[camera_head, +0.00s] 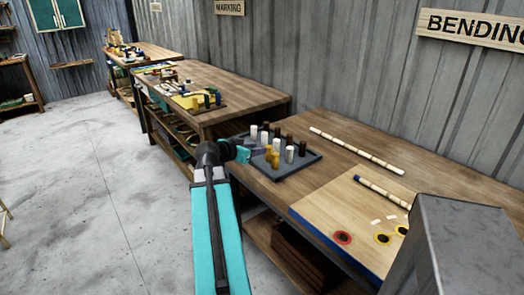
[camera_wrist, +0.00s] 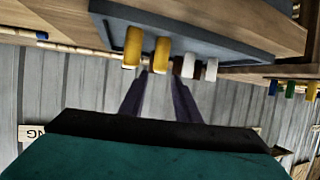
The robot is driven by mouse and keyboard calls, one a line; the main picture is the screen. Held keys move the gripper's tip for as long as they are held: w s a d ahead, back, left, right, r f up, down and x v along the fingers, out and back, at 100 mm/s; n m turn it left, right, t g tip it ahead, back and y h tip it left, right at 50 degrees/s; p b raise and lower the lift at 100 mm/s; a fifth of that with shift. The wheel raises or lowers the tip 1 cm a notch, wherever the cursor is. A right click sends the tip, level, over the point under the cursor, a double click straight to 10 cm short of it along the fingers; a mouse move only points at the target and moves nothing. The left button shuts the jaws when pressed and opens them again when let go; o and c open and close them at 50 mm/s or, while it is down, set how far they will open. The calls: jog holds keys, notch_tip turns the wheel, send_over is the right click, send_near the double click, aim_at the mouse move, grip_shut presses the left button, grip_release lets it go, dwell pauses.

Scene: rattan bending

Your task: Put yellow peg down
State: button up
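Two yellow pegs stand side by side in the dark grey tray (camera_head: 312,163), at its near side; one is the front yellow peg (camera_head: 275,160), the other the rear yellow peg (camera_head: 268,153). My gripper (camera_head: 258,152) is low at the tray's left side, close to them. The wrist view is upside down: the tray (camera_wrist: 215,38) is at the top, with one yellow peg (camera_wrist: 132,48) left of the fingers and the other yellow peg (camera_wrist: 160,54) in line with the gap. My gripper (camera_wrist: 161,77) shows two dark fingers apart, with nothing visibly clamped.
A longer rattan stick (camera_head: 355,150) lies behind. Another workbench (camera_head: 235,88) stands farther back.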

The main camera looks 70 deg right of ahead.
jog(key=shift+v, duration=1.7)
jog(key=shift+f, duration=0.1)
